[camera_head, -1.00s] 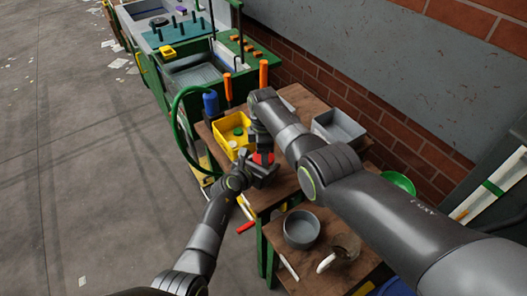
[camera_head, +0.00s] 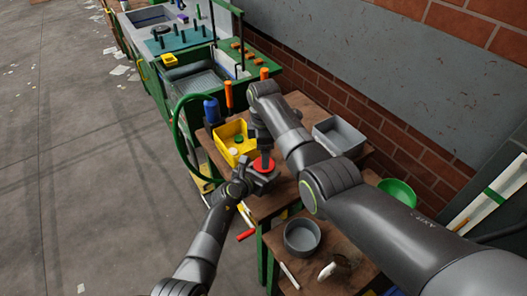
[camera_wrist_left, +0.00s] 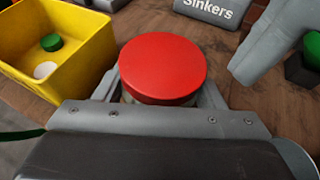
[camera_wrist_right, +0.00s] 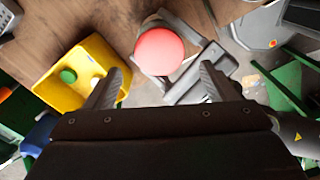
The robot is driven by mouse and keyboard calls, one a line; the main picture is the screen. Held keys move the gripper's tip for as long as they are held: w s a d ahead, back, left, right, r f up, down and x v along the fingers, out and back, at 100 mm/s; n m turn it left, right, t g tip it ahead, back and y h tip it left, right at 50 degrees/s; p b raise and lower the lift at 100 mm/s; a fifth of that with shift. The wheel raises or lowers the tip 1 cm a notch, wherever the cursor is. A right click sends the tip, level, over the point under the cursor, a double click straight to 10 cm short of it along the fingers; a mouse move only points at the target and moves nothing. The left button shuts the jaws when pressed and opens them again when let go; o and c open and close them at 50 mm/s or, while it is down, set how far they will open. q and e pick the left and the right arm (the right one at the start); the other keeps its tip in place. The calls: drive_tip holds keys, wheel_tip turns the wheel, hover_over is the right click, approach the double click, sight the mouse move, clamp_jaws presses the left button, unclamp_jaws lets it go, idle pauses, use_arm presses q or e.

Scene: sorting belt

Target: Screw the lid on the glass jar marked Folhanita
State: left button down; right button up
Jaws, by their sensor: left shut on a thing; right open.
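The red lid (camera_head: 264,165) sits level on top of the jar; the left wrist view shows the lid (camera_wrist_left: 162,66) large, with only a sliver of the glass jar (camera_wrist_left: 128,98) below its rim. The jar's label is hidden. My left gripper (camera_head: 260,179) is shut on the jar, its fingers on either side below the lid. My right gripper (camera_head: 264,152) is open and points down above the lid. In the right wrist view, the lid (camera_wrist_right: 159,51) lies between the lines of the two spread fingers, apart from them.
A yellow bin (camera_head: 226,137) holding a green lid (camera_wrist_left: 51,42) and a white lid (camera_wrist_left: 45,69) stands beside the jar. A grey "Sinkers" bin (camera_wrist_left: 215,10) is behind. A grey tray (camera_head: 340,135), round grey bowl (camera_head: 302,237) and green bowl (camera_head: 398,191) stand to the right.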

drive_tip(key=shift+o, duration=0.4)
drive_tip(key=shift+r+n, duration=0.3)
drive_tip(key=shift+n, duration=0.1)
wheel_tip(320, 180, up, 3)
drive_tip(key=n, duration=0.4)
drive_tip(key=shift+n, duration=0.4)
drive_tip(key=shift+f, duration=0.1)
drive_tip(key=shift+d+f, duration=0.1)
drive_tip(key=shift+f, duration=3.9)
drive_tip(key=c, duration=1.1)
